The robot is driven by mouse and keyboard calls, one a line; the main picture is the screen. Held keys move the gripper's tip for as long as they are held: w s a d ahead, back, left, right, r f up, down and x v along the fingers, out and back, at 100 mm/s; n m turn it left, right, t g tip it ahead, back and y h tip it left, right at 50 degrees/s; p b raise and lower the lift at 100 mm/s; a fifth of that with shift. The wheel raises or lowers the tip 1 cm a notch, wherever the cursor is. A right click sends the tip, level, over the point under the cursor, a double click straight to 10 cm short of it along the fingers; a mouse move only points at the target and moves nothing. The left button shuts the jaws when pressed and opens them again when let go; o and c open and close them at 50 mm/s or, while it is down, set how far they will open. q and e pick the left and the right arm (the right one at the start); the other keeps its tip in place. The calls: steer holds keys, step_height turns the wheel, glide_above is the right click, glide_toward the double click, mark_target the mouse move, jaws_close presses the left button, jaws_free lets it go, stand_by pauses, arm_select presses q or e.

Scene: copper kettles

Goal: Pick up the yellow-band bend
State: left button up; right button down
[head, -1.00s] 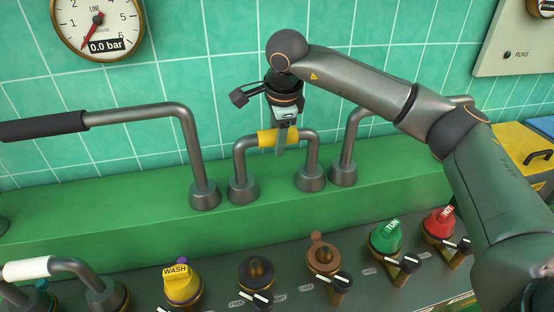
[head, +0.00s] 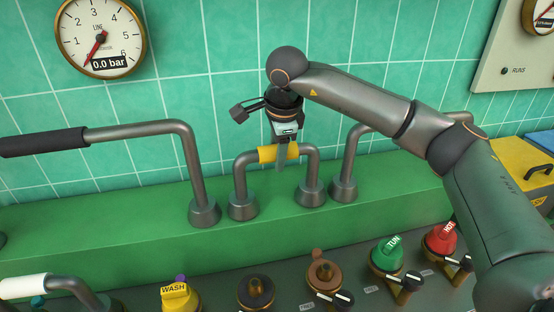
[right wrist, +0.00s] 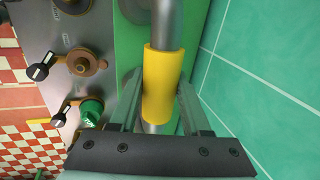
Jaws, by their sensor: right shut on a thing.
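The yellow-band bend is a grey U-shaped pipe with a yellow band (head: 265,154) around its top. Its two legs end at round grey collars on the green ledge, and no gap shows there. My right gripper (head: 283,155) comes down from above and is shut on the yellow band. In the right wrist view the yellow band (right wrist: 162,85) lies between the two fingers of my right gripper (right wrist: 160,98). My left gripper is not in view.
A dark-sleeved pipe (head: 48,142) stands left of the bend, a plain grey pipe (head: 348,160) close on its right. A white-sleeved pipe (head: 22,287) is at lower left. Several valves, including WASH (head: 176,298) and TUN (head: 386,252), line the front. The tiled wall (head: 210,95) rises behind.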

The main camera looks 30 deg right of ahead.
steer(key=shift+w+r, duration=0.1)
steer(key=shift+r, duration=0.45)
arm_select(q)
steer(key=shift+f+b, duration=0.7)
arm_select(e)
steer(key=s+d+r, duration=0.4)
steer(key=s+r, duration=0.7)
steer(key=s, duration=0.2)
steer(key=shift+s+r, duration=0.3)
steer(key=shift+r, duration=0.1)
